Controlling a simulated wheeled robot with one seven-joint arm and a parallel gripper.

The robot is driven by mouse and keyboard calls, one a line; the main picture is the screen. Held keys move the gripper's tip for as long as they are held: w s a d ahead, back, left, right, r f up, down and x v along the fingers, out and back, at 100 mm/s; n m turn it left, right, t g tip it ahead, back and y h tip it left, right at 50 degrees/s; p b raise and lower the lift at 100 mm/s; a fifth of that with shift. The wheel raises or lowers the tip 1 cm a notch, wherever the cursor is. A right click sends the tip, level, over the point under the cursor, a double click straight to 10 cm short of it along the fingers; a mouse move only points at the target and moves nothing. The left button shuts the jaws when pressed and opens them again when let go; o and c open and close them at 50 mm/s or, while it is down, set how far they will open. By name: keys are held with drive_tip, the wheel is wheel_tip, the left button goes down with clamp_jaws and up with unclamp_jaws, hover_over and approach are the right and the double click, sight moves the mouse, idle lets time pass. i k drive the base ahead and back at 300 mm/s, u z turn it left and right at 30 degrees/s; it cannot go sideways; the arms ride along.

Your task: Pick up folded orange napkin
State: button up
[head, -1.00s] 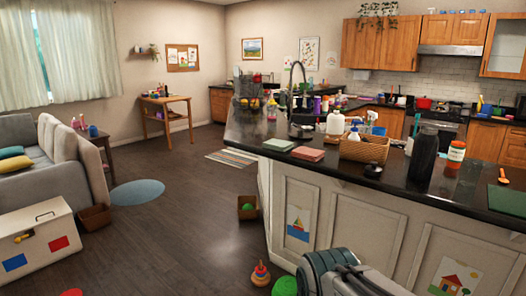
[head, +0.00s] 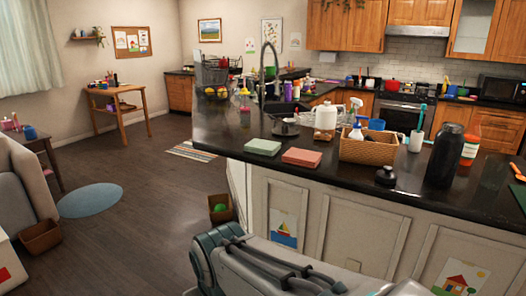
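The folded orange napkin (head: 302,157) lies flat on the dark countertop near its front edge, in the head view. It is a small salmon-orange square. A folded green napkin (head: 263,147) lies just to its left, with a narrow gap between them. Part of my own arm shows at the bottom of the view, below and in front of the counter. My gripper is out of view.
A wicker basket (head: 366,151) with bottles and a cup stands right of the orange napkin. A white jug (head: 325,117) stands behind it. A dark lid-like object (head: 385,176) and a black bottle (head: 444,156) are farther right. Floor at left is mostly clear.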

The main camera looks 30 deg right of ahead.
sight(296, 156)
drive_tip(key=z, duration=0.6)
drive_tip(key=i, duration=0.85)
drive_tip(key=z, duration=0.75)
